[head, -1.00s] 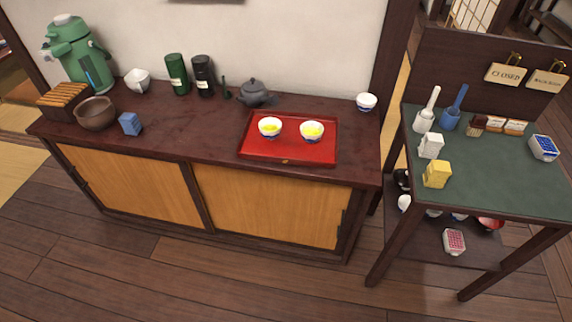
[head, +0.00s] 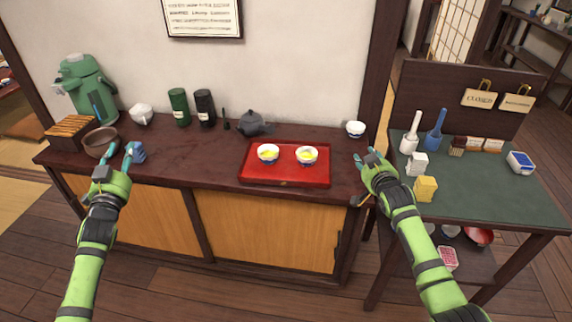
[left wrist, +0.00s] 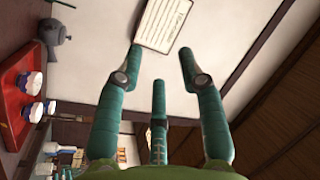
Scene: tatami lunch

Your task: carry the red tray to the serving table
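The red tray (head: 285,178) lies flat on the dark wooden counter, right of its middle. Two white and blue bowls with yellow contents, a left bowl (head: 268,154) and a right bowl (head: 307,155), stand on it. My left gripper (head: 119,155) is raised at the counter's left part, apart from the tray; its fingers are spread and empty in the left wrist view (left wrist: 160,75). The tray also shows at the left edge of that view (left wrist: 14,95). My right gripper (head: 368,158) is right of the tray, near the counter's right end; its finger opening is unclear. No table labelled as serving table is identifiable.
A grey teapot (head: 250,123) stands behind the tray and a white cup (head: 355,129) at the counter's back right. A green-topped side table (head: 470,195) holding small items stands right.

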